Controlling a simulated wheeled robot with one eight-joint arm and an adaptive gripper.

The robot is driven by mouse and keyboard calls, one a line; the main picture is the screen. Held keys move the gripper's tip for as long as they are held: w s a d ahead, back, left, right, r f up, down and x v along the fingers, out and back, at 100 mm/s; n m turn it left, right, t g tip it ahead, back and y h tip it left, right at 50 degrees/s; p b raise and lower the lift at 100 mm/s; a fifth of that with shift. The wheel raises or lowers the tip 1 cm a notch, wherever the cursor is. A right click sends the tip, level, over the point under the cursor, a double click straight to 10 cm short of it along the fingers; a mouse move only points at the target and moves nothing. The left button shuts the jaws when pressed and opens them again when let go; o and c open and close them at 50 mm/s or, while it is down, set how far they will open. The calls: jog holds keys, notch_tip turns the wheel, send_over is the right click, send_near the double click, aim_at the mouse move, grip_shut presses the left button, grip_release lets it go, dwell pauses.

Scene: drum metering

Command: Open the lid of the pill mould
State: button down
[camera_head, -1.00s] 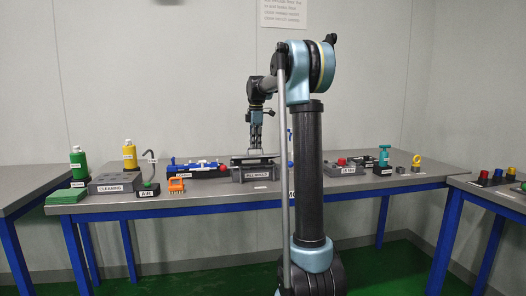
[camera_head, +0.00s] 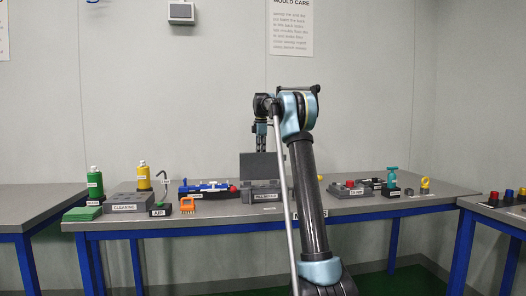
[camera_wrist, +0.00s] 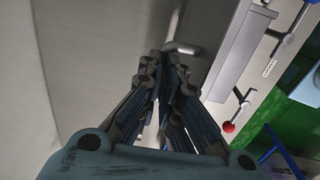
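The pill mould (camera_head: 266,197) is a grey block on the bench, labelled on its front. Its dark lid (camera_head: 262,167) stands about upright at the back of the block. My gripper (camera_head: 261,146) points down at the lid's top edge, its fingertips hidden behind the lid. In the wrist view my gripper (camera_wrist: 164,62) has its two fingers close together at the tips. The pale metal lid handle (camera_wrist: 183,47) runs in between the fingertips. The lid (camera_wrist: 225,48) shows as a grey panel beside them.
Left of the mould are a blue fixture (camera_head: 206,187), an orange piece (camera_head: 187,205), the cleaning block (camera_head: 127,203) and green and yellow bottles (camera_head: 144,178). Right are a box with a red button (camera_head: 349,188) and a teal-topped item (camera_head: 392,182).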

jog(key=shift+w+a+f, duration=0.1)
jog(key=shift+w+f, duration=0.4)
jog(key=shift+w, duration=0.35)
jog(key=shift+w+f, duration=0.5)
jog(key=shift+w, duration=0.3)
jog(key=shift+w+a+f, duration=0.1)
jog(key=shift+w+f, duration=0.4)
jog(key=shift+w, duration=0.5)
jog(key=c, duration=1.7)
grip_release()
jog(key=shift+w+f, duration=0.1)
jog(key=shift+s+r, duration=0.25)
jog(key=shift+r, duration=2)
jog(key=shift+s+r, duration=0.3)
jog(key=shift+r, duration=1.95)
jog(key=shift+s+r, duration=0.25)
jog(key=shift+r, duration=2)
